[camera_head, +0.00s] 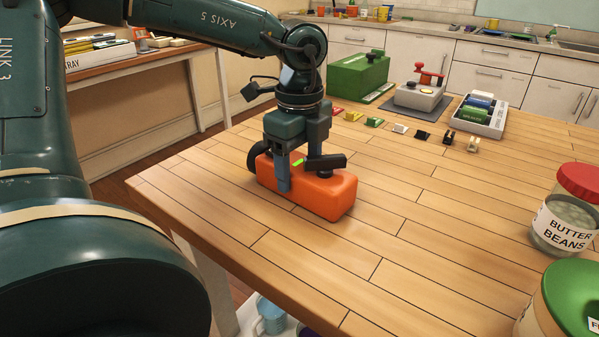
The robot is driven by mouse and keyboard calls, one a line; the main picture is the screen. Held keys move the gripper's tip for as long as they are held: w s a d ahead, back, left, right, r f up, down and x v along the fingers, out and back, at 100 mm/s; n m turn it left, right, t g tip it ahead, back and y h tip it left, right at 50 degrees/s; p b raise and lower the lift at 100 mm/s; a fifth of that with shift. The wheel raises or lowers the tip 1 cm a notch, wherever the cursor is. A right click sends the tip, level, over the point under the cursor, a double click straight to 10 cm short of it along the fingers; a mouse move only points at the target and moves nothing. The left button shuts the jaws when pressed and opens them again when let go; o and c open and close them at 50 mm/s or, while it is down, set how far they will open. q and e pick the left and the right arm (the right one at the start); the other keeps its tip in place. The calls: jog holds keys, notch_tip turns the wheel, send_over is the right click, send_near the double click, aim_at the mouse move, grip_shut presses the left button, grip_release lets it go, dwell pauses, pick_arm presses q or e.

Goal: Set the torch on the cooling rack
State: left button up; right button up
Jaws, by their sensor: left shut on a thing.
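The torch (330,196) is an orange block-shaped lamp with a black round end at the left and a black handle on top. It is at the near left part of the wooden table, upright, on the boards or very close above them. My left gripper (298,178) points down and is shut on the torch from above; its fingers cover part of the handle and side. I cannot make out a cooling rack in this view. My right gripper is not in view.
A green box (357,76), a grey device with a red handle (420,92) and a tray of rolls (482,114) stand at the back. Several small coloured clips lie before them. Jars, one of butter beans (563,225), stand at right. The middle of the table (430,205) is clear.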

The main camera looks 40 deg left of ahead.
pick_arm(q)
jog(key=shift+r, duration=0.3)
jog(key=shift+r, duration=0.35)
jog(key=shift+r, duration=0.1)
dwell(0.4)
